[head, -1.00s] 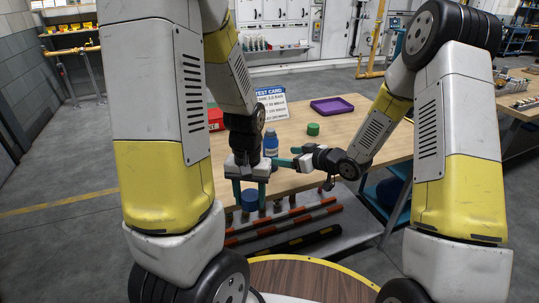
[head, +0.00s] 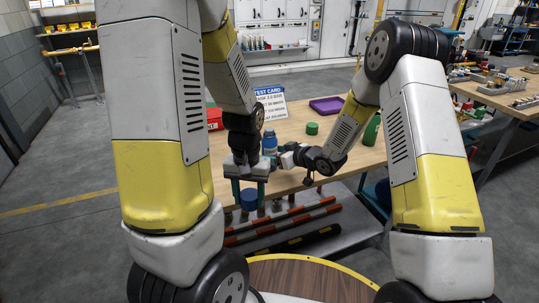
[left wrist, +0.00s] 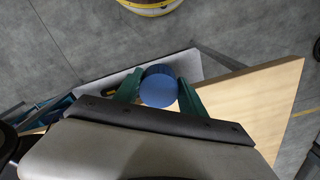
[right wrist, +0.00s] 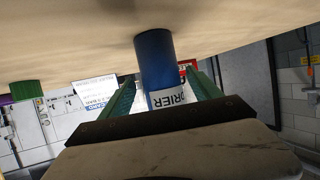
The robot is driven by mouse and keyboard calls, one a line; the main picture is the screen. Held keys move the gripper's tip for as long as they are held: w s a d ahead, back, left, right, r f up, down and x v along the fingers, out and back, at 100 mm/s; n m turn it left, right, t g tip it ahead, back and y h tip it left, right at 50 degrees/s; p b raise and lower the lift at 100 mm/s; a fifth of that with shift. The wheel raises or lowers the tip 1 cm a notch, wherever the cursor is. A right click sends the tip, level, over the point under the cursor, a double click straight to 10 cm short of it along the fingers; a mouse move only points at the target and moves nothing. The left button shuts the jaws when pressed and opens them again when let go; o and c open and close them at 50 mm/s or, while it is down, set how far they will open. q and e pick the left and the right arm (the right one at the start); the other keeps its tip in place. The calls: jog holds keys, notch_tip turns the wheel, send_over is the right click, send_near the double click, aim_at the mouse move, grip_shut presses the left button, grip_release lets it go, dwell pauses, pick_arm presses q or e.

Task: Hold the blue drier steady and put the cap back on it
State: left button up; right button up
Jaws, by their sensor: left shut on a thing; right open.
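The blue drier (head: 270,146) stands upright on the wooden table, a blue bottle with a white label. In the right wrist view the drier (right wrist: 155,62) appears upside down, between the green fingers of my right gripper (right wrist: 160,95). That gripper is open around it; in the head view the right gripper (head: 279,150) reaches it from the right. My left gripper (head: 249,188) points down in front of the table's near edge, shut on the round blue cap (head: 249,201). The cap also shows between its fingers in the left wrist view (left wrist: 159,88). The drier's top is too small to judge.
A test card (head: 271,104) stands behind the drier, with a red box (head: 214,118) to the left. A green cylinder (head: 312,128), a purple tray (head: 326,105) and a green bottle (head: 371,131) are to the right. A lower shelf with striped bars (head: 290,219) lies below the table edge.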

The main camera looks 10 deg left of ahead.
aim_at(264, 153)
jog(key=x, duration=0.4)
jog(key=shift+w+a+f, duration=0.1)
jog(key=shift+a+f, duration=0.05)
jog(key=shift+a, duration=0.2)
grip_shut()
